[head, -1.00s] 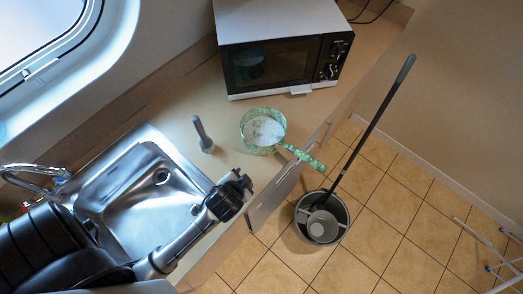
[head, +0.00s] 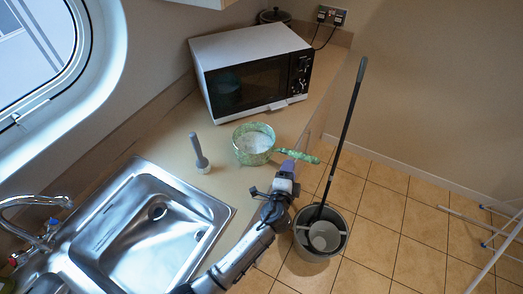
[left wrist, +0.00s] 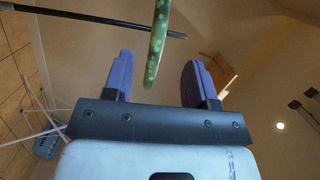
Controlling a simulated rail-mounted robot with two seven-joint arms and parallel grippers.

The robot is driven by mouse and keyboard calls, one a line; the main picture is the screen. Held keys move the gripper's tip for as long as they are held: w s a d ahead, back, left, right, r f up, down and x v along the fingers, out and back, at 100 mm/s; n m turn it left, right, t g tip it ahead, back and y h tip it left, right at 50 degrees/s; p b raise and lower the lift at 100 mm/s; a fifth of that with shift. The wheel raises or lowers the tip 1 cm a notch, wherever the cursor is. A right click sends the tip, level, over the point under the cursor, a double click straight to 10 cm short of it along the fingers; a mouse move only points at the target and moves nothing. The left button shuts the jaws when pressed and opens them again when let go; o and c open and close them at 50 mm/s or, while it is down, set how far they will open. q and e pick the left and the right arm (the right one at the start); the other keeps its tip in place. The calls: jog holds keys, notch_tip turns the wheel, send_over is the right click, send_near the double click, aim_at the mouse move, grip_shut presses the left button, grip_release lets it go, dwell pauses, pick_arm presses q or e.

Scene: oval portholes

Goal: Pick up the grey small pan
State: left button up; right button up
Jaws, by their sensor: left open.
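The only small pan on the worktop is green and speckled, with a pale inside; this pan (head: 241,153) stands in front of the microwave and does not look grey. Its green spotted handle (head: 308,157) points right, past the worktop's front edge. My left gripper (head: 288,168) is open beside the handle, near its pan end. In the left wrist view, the handle (left wrist: 158,38) shows ahead of and between the two purple fingers of my left gripper (left wrist: 161,80), apart from both. My right gripper is not in view.
A microwave (head: 252,75) stands behind the pan. A grey upright tool (head: 199,153) is left of it. A steel sink (head: 148,238) lies at front left. A bucket (head: 318,246) with a mop (head: 343,130) stands on the floor, close to my left arm.

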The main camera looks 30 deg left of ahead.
aim_at(293, 156)
pick_arm(q)
jog(key=b+x, duration=0.1)
jog(key=x, duration=0.3)
jog(key=shift+w+a+f, duration=0.1)
jog(key=shift+w, duration=0.05)
jog(key=b+x, duration=0.2)
jog(key=x, duration=0.3)
jog(key=shift+w, duration=0.1)
jog(key=shift+c, duration=0.3)
jog(key=c, duration=0.9)
grip_shut()
